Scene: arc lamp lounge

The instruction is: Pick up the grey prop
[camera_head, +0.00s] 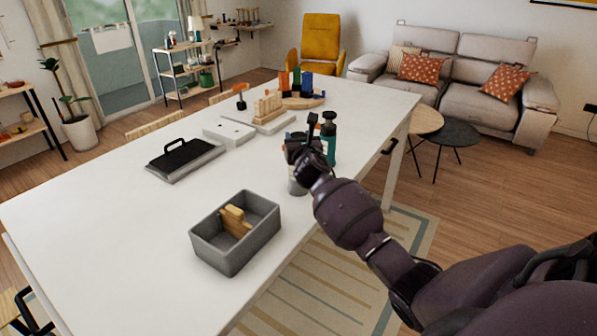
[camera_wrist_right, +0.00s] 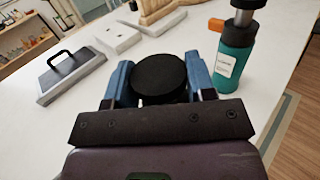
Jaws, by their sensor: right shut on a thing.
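The grey prop (camera_head: 296,186) stands at the right edge of the white table, mostly hidden in the head view by my right gripper (camera_head: 298,153). In the right wrist view its round black top (camera_wrist_right: 160,74) sits between the two blue fingers of my right gripper (camera_wrist_right: 160,88). The gripper is shut on it from above. I cannot tell whether its base touches the table. My left gripper is not in view.
A teal bottle (camera_wrist_right: 237,58) with a dark pump top stands close on the right. A grey bin (camera_head: 237,255) holding wooden pieces is at the near side of the white table (camera_head: 110,215). A black-handled grey plate (camera_head: 186,162) lies further left.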

